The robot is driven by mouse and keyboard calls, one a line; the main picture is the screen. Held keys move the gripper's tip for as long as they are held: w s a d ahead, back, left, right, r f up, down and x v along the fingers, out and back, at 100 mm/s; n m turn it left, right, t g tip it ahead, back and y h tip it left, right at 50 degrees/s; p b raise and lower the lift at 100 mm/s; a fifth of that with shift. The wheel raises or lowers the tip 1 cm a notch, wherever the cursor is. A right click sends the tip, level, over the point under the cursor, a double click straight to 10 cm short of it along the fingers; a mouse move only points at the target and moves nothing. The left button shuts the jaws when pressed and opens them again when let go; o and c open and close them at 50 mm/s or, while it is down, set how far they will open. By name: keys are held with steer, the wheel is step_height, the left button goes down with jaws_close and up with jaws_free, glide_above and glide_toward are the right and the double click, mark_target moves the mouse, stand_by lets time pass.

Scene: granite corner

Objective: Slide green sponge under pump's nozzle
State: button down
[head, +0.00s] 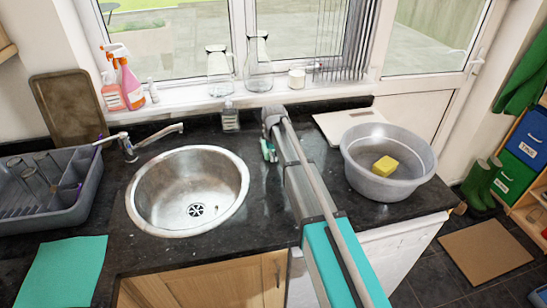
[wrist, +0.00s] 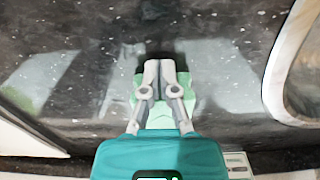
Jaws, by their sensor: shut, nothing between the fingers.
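The green sponge (wrist: 160,116) lies on the dark counter in the wrist view, below and between the finger links of my gripper (wrist: 166,67). The fingers are shut together and empty, with their tips reaching past one edge of the sponge. I cannot tell whether they touch it. In the head view my arm mostly hides this spot. The pump bottle (head: 230,117), clear with a dark pump top, stands at the back of the counter, left of my arm's end. In the wrist view a pale labelled part, likely that bottle (wrist: 237,164), shows at the bottom edge, right of my gripper.
The round steel sink (head: 150,205) is left of my arm, with its tap (head: 128,148) behind. A grey basin (head: 360,178) holding a yellow sponge (head: 385,166) stands to the right, near a white board (head: 335,122). The windowsill (head: 190,108) bounds the back.

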mark_target(276, 169)
steer(key=s, duration=0.2)
steer(key=s+d, duration=0.1)
steer(key=s, duration=0.1)
steer(key=shift+w+r+p, duration=0.2)
steer(key=shift+r+p, duration=0.4)
steer(key=shift+r, duration=0.15)
steer(key=shift+w+r+p, duration=0.15)
steer(key=shift+r+p, duration=0.4)
steer(key=shift+p, duration=0.2)
step_height(276, 169, up, 7)
steer(key=p, duration=0.7)
steer(key=shift+r, duration=0.2)
steer(key=s+d+m, duration=0.1)
steer(key=s+d, duration=0.9)
steer(key=s, duration=0.2)
steer(key=s+d+m, duration=0.2)
steer(key=s+d, duration=0.8)
steer(key=s, duration=0.3)
steer(key=shift+s+d, duration=0.25)
steer(key=shift+s, duration=0.05)
